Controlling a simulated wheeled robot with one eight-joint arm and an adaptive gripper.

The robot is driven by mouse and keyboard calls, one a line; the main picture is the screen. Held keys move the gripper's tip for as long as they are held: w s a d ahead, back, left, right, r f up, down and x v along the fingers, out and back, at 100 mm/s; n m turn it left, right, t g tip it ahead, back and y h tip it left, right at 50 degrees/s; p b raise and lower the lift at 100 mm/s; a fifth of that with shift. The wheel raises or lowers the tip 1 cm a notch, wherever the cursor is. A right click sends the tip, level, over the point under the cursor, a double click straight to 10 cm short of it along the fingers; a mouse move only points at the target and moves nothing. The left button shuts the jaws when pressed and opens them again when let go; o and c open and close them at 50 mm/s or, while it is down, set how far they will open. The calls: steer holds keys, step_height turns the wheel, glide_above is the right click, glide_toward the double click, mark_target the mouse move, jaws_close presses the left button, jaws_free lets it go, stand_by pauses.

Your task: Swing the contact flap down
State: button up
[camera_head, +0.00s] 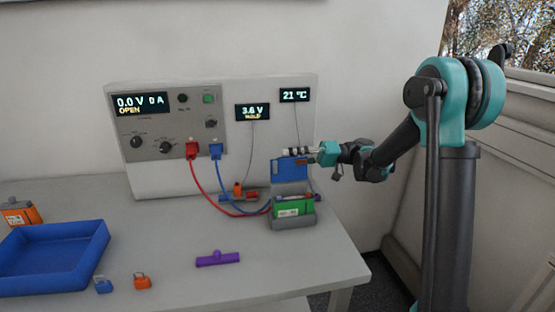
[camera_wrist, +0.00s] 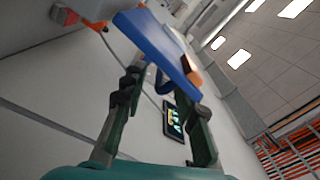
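The contact flap (camera_head: 284,174) is a blue panel standing upright behind a green battery (camera_head: 294,206), which sits in a grey cradle (camera_head: 297,223). The flap also shows as a blue slab (camera_wrist: 158,45) in the wrist view, with an orange-brown piece on one side. My gripper (camera_head: 297,153) is at the flap's top edge, reaching in from the right. In the wrist view my gripper (camera_wrist: 160,98) has its two dark fingers spread apart, with the flap just ahead of the tips. I cannot tell whether a finger touches it.
A cycler panel (camera_head: 172,122) stands behind, with red (camera_head: 192,150) and blue (camera_head: 216,151) plugs whose cables run to the cradle. A blue tray (camera_head: 52,262), small padlock-like pieces and a purple bar (camera_head: 218,259) lie at front left. The front middle of the table is fairly clear.

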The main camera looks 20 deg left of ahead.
mark_target(277, 159)
steer(key=shift+x, duration=2.15)
jaws_close()
steer(key=shift+f, duration=0.1)
